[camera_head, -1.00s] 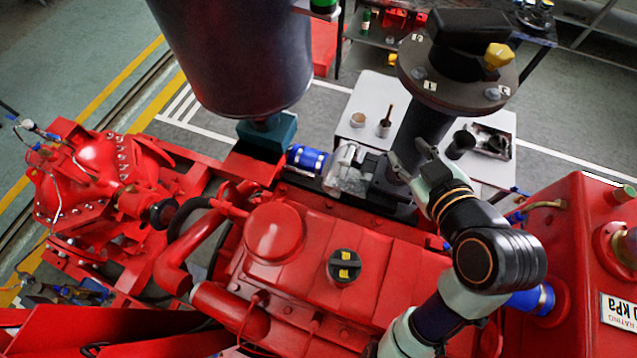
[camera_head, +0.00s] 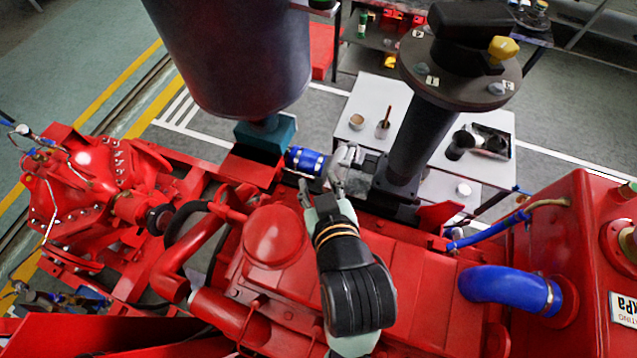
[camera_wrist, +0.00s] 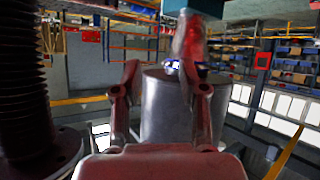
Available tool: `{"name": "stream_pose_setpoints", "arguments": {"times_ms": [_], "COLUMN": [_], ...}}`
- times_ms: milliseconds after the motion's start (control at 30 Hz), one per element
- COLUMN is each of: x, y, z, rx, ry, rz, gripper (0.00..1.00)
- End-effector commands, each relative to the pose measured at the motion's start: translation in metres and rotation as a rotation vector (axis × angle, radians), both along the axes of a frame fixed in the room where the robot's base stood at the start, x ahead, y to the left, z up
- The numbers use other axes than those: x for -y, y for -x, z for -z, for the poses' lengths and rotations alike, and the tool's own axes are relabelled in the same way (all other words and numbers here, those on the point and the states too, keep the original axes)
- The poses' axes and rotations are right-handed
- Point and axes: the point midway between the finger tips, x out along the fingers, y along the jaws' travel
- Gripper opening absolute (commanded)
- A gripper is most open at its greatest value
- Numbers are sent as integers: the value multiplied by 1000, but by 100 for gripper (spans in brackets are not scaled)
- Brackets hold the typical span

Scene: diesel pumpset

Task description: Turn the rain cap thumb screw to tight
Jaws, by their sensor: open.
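The yellow thumb screw (camera_head: 502,50) sits on the black rain cap (camera_head: 470,22) above the round flange (camera_head: 460,72) of the dark exhaust stack (camera_head: 422,135). Its turned position cannot be read clearly. My gripper (camera_head: 322,188) is open and empty, well below and left of the cap, over the engine near the blue hose joint. In the wrist view its two fingers (camera_wrist: 166,78) stand apart with a grey cylinder behind them. A dark ribbed column (camera_wrist: 25,85) stands at the left there. The yellow screw does not show in the wrist view.
A large grey cylinder (camera_head: 230,55) hangs left of the stack. A blue hose joint (camera_head: 306,160) lies near my fingers. The red engine (camera_head: 425,265) and red tank (camera_head: 580,235) fill the front and right. A white table (camera_head: 378,105) with small pots stands behind the stack.

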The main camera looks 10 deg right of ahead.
Motion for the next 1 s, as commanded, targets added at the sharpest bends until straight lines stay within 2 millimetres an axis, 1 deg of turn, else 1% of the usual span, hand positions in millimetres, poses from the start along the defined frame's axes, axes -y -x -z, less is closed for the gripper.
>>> {"name": "stream_pose_setpoints", "arguments": {"times_ms": [133, 167, 200, 233, 467, 567, 800, 867, 933, 1000], "x": [0, 0, 0, 0, -2, -15, -55, -61, -52, -44], "y": [0, 0, 0, 0, 0, 5, 24, 28, 18, 8], "z": [0, 0, 0, 0, 0, 2, 5, 5, -3, -14], "rx": [0, 0, 0, 0, 1, 3, 17, 22, 45, 79], "ry": [0, 0, 1, 1, -1, -21, -96, -112, -101, -86], "rz": [0, 0, 0, 0, -1, 6, 45, 54, 41, 13], "gripper": [42, 46, 52, 57, 57, 57, 57, 57, 57, 57]}}
